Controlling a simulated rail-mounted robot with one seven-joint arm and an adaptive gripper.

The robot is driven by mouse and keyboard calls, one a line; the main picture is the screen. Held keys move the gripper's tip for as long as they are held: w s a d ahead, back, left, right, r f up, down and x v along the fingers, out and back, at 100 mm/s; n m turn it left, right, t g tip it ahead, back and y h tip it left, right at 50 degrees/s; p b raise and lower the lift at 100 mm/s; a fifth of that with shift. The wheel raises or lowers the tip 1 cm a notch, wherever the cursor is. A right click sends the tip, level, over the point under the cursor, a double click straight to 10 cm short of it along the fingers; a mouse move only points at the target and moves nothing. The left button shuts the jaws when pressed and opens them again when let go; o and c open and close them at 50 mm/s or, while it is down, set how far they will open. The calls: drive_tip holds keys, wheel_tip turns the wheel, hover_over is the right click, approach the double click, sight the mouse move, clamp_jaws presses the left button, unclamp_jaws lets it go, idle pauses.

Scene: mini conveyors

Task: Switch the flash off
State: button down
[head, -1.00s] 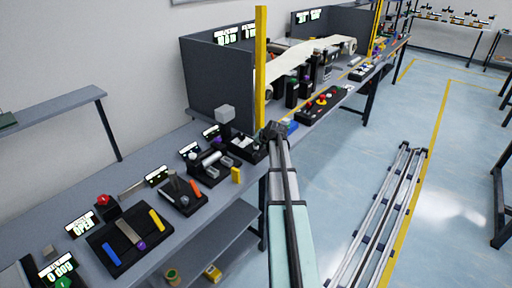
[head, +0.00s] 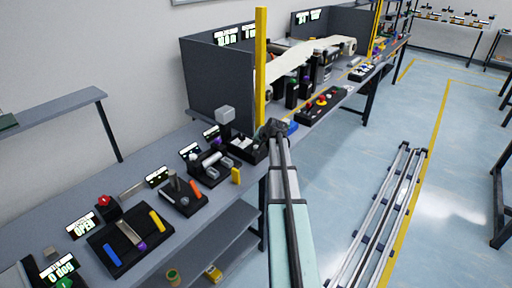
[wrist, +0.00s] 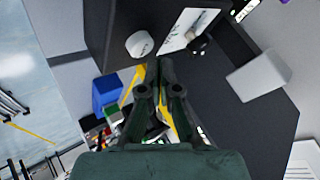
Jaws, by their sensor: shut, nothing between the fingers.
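My gripper (head: 272,128) is at the far end of my arm, over the black control box (head: 248,150) at the bench's front edge. In the wrist view my gripper (wrist: 153,68) is shut and empty, its fingertips just below a round white knob (wrist: 140,44) with small markings. A white label plate (wrist: 184,32) and a small black lever or switch (wrist: 200,44) are beside the knob on the dark box. I cannot read which control is the flash, nor tell whether the fingers touch anything.
A grey block (wrist: 260,75) stands right of the controls; a grey cube on a post (head: 226,114) shows in the head view. A blue block (wrist: 106,92) is close left of the fingers. A yellow post (head: 261,65) and dark panels (head: 215,85) rise behind.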

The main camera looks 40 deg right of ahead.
sight(257, 147)
drive_tip(key=shift+r+p, duration=1.1)
drive_tip(key=shift+r, duration=1.4)
